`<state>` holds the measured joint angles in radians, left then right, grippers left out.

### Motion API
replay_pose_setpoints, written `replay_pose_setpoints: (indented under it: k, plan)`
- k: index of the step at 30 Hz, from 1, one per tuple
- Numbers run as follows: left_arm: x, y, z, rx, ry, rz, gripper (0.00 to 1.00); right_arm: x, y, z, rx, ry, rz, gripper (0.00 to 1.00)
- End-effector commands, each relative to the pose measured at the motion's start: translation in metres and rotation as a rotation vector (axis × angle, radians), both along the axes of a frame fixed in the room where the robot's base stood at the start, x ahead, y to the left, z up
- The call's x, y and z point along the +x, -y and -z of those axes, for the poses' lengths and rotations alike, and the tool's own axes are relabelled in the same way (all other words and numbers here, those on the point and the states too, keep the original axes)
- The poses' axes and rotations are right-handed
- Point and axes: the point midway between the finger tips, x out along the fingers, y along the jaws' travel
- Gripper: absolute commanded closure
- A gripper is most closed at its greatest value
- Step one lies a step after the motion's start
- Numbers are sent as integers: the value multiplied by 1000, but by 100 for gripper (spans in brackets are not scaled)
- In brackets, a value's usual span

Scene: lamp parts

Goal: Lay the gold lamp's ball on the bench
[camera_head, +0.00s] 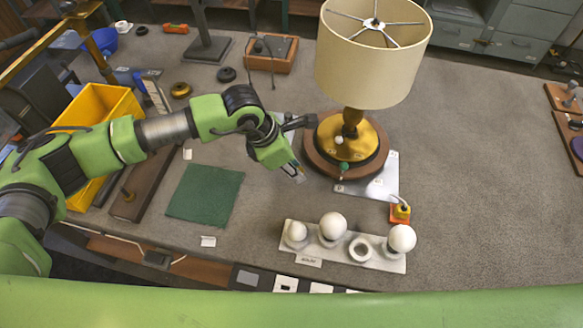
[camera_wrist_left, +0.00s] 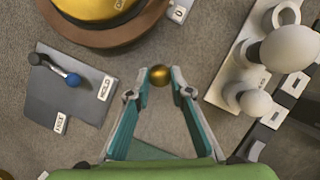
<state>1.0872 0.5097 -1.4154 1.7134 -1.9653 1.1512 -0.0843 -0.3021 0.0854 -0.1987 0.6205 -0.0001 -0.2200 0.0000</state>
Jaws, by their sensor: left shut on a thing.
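My left gripper (camera_wrist_left: 160,80) is shut on a small gold ball (camera_wrist_left: 159,75), held between its fingertips in the left wrist view. In the head view this gripper (camera_head: 299,177) hangs over the grey bench (camera_head: 470,150), left of the lamp; the ball is too small to make out there. The lamp has a cream shade (camera_head: 368,60) and stands upright on a round gold and brown base (camera_head: 350,145). Part of that base (camera_wrist_left: 100,35) shows at the top of the left wrist view. My right gripper is not in view.
A white rack (camera_head: 345,262) with several white bulbs stands at the front. A green mat (camera_head: 205,193) lies left of the gripper. A grey plate (camera_wrist_left: 60,105) with a blue-tipped lever lies near the lamp base. A yellow bin (camera_head: 100,105) stands far left. The bench's right side is mostly clear.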

Motion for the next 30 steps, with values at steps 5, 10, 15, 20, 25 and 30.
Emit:
replay_pose_setpoints:
  k: [5,10,15,20,25,30]
  plan:
    - [12,-4,16,1,-2,-1,100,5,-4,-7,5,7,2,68]
    - [19,-8,27,1,-2,-1,100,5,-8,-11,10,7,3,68]
    - [19,-8,51,2,-1,-1,100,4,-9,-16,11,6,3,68]
    - [19,-7,55,-1,1,0,100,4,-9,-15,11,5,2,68]
    - [19,-7,56,0,1,-1,100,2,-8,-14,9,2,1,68]
    - [19,-8,58,0,1,-1,67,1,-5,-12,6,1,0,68]
